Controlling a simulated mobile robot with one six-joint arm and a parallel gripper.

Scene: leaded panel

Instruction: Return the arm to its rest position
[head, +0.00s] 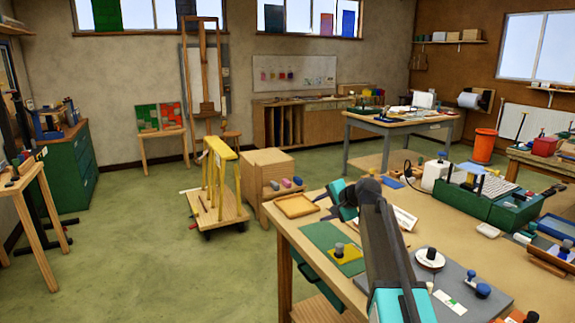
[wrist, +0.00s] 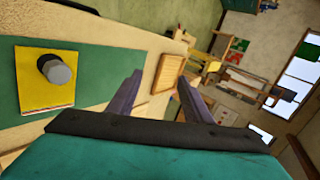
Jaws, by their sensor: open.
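My arm rises from the front of the near workbench (head: 480,235), and my gripper (head: 325,205) is held up above the bench's left part, pointing left. In the wrist view my gripper (wrist: 158,85) has its two dark fingers wide apart with nothing held between them. A shallow wooden tray (head: 297,206) lies on the bench beyond the fingers; it also shows between them in the wrist view (wrist: 168,73). A yellow square with a grey knobbed piece (head: 346,252) lies on a green mat (head: 322,238) below the gripper.
On the bench, a dark grey board (head: 455,285) with a round white piece (head: 430,258) lies near my arm. A green machine (head: 485,200) stands at the back right. A yellow-framed cart (head: 220,190) and wooden drawer unit (head: 268,172) stand left of the bench. Green floor is open further left.

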